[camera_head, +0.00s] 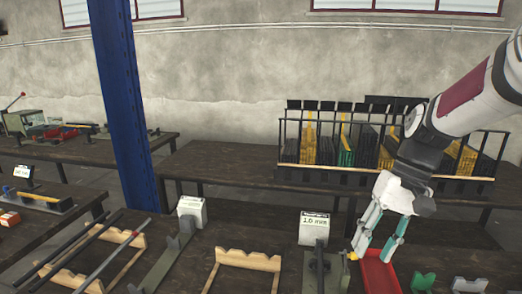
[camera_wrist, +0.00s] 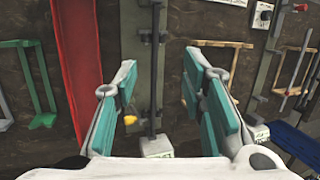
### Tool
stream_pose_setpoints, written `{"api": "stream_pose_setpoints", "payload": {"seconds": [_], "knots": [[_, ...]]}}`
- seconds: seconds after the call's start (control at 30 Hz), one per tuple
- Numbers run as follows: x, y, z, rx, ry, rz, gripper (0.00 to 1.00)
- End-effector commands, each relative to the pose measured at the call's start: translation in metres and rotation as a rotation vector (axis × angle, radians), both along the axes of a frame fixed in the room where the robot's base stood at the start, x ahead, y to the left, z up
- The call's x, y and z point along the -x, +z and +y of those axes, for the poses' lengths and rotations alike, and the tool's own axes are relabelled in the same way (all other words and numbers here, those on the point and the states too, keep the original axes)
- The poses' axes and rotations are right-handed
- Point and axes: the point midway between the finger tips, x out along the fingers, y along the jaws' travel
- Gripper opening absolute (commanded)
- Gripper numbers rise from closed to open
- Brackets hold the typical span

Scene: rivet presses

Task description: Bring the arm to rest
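My gripper (camera_head: 373,252) hangs from the white and dark red arm at the right of the head view, fingers pointing down over the front bench. Its teal finger pads are spread apart, and nothing shows between them in the wrist view (camera_wrist: 160,64). The fingertips are near a red tray (camera_head: 380,274) and a press fixture (camera_head: 322,268) with an upright rod. The red tray also shows in the wrist view (camera_wrist: 82,60), left of the fingers. Whether the fingertips touch anything is hard to tell.
A white size-label block (camera_head: 314,228) stands behind the press. A wooden rack (camera_head: 246,260) and rods on wooden stands (camera_head: 92,262) lie to the left. A filled black rack (camera_head: 385,172) stands on the rear table. A blue post (camera_head: 122,110) rises at left.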

Motion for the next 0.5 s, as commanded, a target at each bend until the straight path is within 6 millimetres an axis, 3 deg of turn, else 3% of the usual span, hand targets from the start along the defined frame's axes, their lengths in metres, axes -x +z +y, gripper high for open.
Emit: {"api": "stream_pose_setpoints", "payload": {"seconds": [0.2,0.5], "knots": [[0.051,0.030,0.017,0.163,0.032,-0.114,0.38],[0.121,0.051,0.026,0.299,0.054,-0.307,0.38]]}}
